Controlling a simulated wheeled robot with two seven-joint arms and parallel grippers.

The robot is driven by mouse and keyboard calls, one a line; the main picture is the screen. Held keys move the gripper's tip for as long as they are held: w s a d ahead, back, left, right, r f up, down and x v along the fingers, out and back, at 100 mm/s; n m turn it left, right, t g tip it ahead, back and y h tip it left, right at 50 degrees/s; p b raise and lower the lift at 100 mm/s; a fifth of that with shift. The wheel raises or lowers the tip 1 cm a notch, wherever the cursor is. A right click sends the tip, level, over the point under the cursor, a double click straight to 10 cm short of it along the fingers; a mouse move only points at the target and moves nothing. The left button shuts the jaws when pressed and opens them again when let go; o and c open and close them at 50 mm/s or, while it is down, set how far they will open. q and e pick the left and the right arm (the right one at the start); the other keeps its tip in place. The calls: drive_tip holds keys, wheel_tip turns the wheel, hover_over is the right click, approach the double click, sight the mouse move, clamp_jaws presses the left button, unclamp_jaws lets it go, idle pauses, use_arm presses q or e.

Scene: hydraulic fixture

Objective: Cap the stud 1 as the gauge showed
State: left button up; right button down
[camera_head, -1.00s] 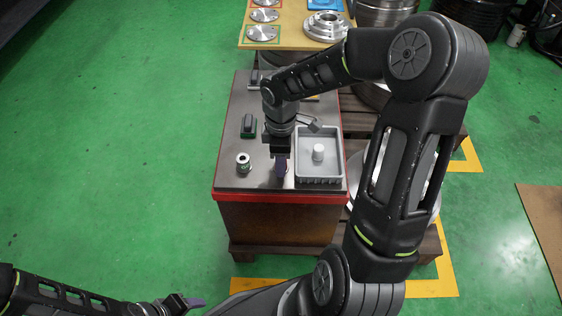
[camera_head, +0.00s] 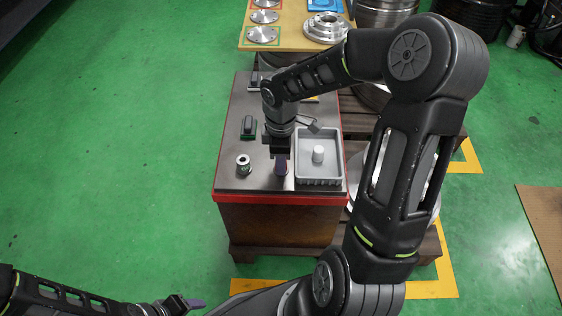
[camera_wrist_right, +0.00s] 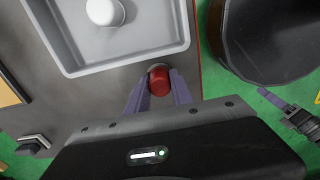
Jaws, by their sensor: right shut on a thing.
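My right gripper (camera_head: 281,168) points down over the front of the red-edged bench top, just left of the grey tray. In the right wrist view its purple fingers (camera_wrist_right: 158,90) are shut on a red cap (camera_wrist_right: 160,82). A pale rounded metal edge (camera_wrist_right: 157,67) shows just beyond the cap; I cannot tell whether the cap touches it or sits on a stud. The cap is hidden by the gripper in the head view. My left gripper (camera_head: 190,303) is low at the left, away from the bench; its jaw opening is too small to judge.
The grey tray (camera_head: 319,182) holds a white cylinder (camera_head: 318,153). A green and silver round part (camera_head: 243,164) and a dark block on a green base (camera_head: 249,126) stand left of my gripper. A wooden board (camera_head: 290,38) with metal discs lies behind. Green floor is clear at left.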

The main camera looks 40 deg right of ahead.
drive_tip(key=shift+r+p, duration=2.05)
drive_tip(key=shift+r, duration=0.35)
drive_tip(key=c, duration=1.7)
unclamp_jaws()
drive_tip(key=shift+c, duration=0.2)
clamp_jaws()
drive_tip(key=shift+w, duration=0.1)
